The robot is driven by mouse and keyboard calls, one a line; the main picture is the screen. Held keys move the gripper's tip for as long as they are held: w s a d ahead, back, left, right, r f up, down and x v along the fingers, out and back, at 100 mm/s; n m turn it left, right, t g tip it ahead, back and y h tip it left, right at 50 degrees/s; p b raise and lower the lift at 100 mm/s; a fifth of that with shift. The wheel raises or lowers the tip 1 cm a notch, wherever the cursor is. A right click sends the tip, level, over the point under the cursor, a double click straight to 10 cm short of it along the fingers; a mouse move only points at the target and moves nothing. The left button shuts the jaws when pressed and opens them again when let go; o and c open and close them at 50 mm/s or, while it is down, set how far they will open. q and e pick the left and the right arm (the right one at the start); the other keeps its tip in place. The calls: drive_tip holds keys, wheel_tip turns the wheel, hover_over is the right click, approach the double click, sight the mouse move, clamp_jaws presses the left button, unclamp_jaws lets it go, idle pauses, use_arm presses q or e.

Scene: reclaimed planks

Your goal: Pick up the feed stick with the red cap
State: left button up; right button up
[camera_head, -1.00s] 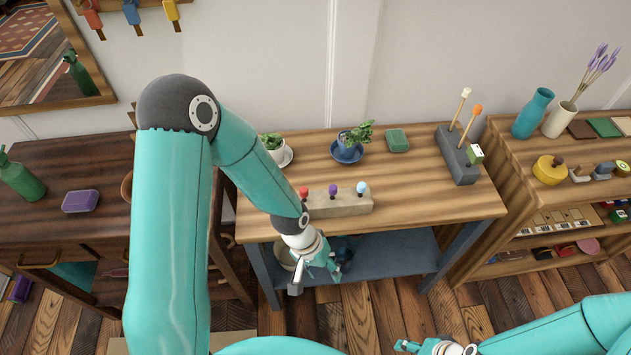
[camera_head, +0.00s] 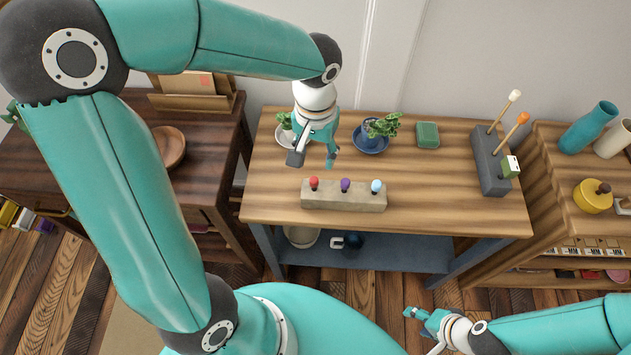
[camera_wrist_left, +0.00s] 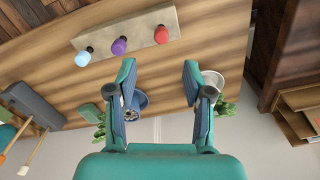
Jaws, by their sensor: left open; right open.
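The feed stick with the red cap (camera_head: 314,183) stands upright at the left end of a pale block (camera_head: 343,200) on the wooden table. A purple-capped stick (camera_head: 345,185) and a light-blue-capped stick (camera_head: 376,186) stand in the same block. My left gripper (camera_head: 314,162) is open and empty, above the table behind the red cap. In the left wrist view the red cap (camera_wrist_left: 161,34) lies beyond the open fingers (camera_wrist_left: 156,68), apart from them. My right gripper (camera_head: 414,318) is at the lower right, away from the table, open and empty.
Behind the block are a plant in a blue pot (camera_head: 371,138), a plant in a white pot (camera_head: 286,128) close to my left gripper, and a green box (camera_head: 428,135). The table's right middle is clear.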

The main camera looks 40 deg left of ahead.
sight(314, 179)
use_arm(q)
wheel_tip(314, 179, down, 4)
drive_tip(key=shift+f, duration=0.25)
drive_tip(key=shift+s+f, duration=0.15)
drive_tip(key=shift+f, duration=1.15)
drive_tip(key=shift+s+f, duration=0.1)
drive_tip(key=shift+f, duration=1.2)
drive_tip(key=shift+c, duration=0.3)
drive_tip(key=c, duration=0.8)
